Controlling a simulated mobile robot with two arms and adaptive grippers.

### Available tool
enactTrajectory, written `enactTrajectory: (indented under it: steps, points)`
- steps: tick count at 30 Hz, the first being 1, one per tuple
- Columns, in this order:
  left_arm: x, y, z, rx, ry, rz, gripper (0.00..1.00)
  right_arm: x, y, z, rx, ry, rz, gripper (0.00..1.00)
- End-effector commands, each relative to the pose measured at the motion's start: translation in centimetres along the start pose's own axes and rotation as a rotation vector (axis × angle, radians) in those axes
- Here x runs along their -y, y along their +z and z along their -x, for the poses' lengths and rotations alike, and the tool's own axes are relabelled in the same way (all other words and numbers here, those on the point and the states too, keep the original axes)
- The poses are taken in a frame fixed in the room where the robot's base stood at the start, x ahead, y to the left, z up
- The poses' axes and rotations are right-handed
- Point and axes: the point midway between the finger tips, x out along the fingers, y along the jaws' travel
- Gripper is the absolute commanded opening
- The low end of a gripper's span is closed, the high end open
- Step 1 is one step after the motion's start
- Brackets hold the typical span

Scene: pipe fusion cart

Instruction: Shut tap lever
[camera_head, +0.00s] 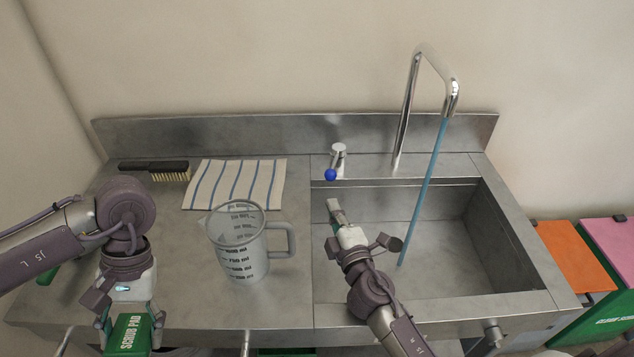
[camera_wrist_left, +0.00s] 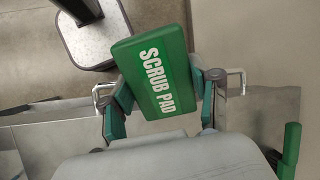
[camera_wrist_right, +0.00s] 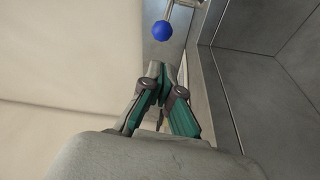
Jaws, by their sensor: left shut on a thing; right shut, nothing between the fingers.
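The tap lever has a blue ball knob (camera_head: 330,174) on a chrome base (camera_head: 338,152) behind the sink's left rim. The chrome tap spout (camera_head: 406,110) stands to its right, and a blue stream of water (camera_head: 428,190) falls from it into the sink. My right gripper (camera_head: 335,204) is shut and empty, just in front of and below the knob, apart from it. In the right wrist view the blue knob (camera_wrist_right: 162,30) shows beyond the closed fingertips (camera_wrist_right: 163,72). My left gripper (camera_head: 130,318) is shut on a green scrub pad (camera_wrist_left: 155,70) at the counter's front left.
A clear measuring jug (camera_head: 240,245) stands on the counter left of the sink (camera_head: 470,262). A striped cloth (camera_head: 236,184) and a brush (camera_head: 160,168) lie behind it. Orange (camera_head: 573,255) and pink (camera_head: 612,240) topped items are at right.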

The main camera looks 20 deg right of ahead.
Motion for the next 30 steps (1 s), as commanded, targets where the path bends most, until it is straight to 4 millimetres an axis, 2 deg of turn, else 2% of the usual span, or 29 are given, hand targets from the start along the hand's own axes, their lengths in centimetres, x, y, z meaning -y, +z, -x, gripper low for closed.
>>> enactTrajectory:
  steps: [5, 12, 18, 23, 30]
  points:
    - [0.1, 0.2, 0.4, 0.000, 0.000, 0.000, 0.33, -0.2, -0.1, -1.9, -0.005, 0.003, 0.006, 0.00]
    - [0.2, 0.3, 0.7, 0.000, 0.000, 0.000, 0.33, -0.1, -0.1, -6.4, -0.003, 0.003, 0.003, 0.00]
    - [0.2, 0.3, 0.7, 0.000, 0.000, 0.000, 0.33, 0.0, -0.1, -9.0, -0.003, 0.002, 0.003, 0.00]
    - [0.2, 0.3, 0.7, 0.000, 0.000, 0.000, 0.33, 0.0, -0.1, -9.9, -0.002, 0.001, 0.002, 0.00]
    - [0.2, 0.3, 0.7, 0.000, 0.000, 0.000, 0.33, 0.0, -0.1, -9.9, -0.002, 0.000, 0.002, 0.00]
